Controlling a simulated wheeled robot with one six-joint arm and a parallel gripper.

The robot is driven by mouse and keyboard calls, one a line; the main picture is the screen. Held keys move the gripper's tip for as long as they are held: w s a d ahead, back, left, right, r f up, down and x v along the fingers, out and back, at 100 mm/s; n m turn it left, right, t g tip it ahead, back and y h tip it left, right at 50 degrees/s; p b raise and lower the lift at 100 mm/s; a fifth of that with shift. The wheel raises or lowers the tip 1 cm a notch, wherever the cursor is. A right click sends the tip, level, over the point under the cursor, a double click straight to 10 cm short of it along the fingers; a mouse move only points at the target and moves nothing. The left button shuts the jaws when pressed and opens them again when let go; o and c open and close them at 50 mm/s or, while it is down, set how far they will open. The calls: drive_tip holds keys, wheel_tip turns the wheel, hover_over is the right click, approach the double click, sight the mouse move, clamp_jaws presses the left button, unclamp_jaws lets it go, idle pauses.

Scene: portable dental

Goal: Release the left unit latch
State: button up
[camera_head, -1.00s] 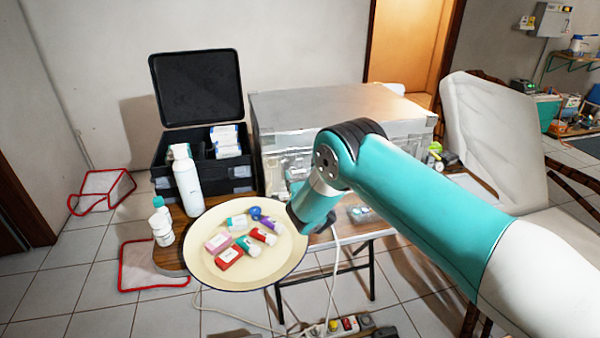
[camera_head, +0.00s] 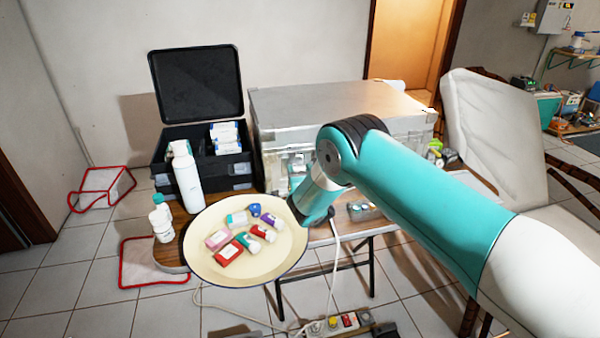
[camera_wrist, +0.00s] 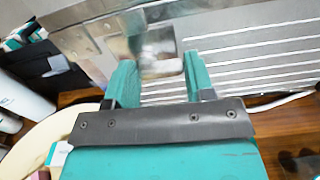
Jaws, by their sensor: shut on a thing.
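The unit is a silver metal case (camera_head: 335,103) on the wooden table, with its front toward me. In the wrist view its grey front (camera_wrist: 235,70) shows pale horizontal slots. The left latch (camera_wrist: 158,62) is a shiny metal piece on that front, blurred in the wrist view. My gripper (camera_wrist: 158,72) is at the front of the case, its two teal fingers on either side of the latch and shut on it. Whether the latch has lifted I cannot tell. In the head view my wrist hides the fingers and the latch.
A cream plate (camera_head: 215,270) with several small coloured boxes and tubes is left of my wrist. A white bottle (camera_head: 187,180) and an open black case (camera_head: 165,160) stand at the left.

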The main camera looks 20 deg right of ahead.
drive_tip(key=shift+a+f+m+b, duration=0.2)
drive_tip(key=shift+f+m+b, duration=0.15)
drive_tip(key=shift+m+b, duration=2.2)
drive_tip(key=shift+a+f+m+b, duration=0.3)
drive_tip(key=shift+m+b, duration=1.5)
drive_tip(key=shift+m, duration=1.45)
drive_tip(key=shift+a+f+m+b, duration=0.15)
drive_tip(key=shift+f+m+b, duration=0.2)
drive_tip(key=shift+m+b, duration=2.2)
drive_tip(key=shift+m, duration=0.55)
drive_tip(key=o, duration=0.9)
drive_tip(key=shift+r, duration=0.1)
drive_tip(key=s+b, duration=0.8)
drive_tip(key=s, duration=0.9)
drive_tip(key=shift+s, duration=0.25)
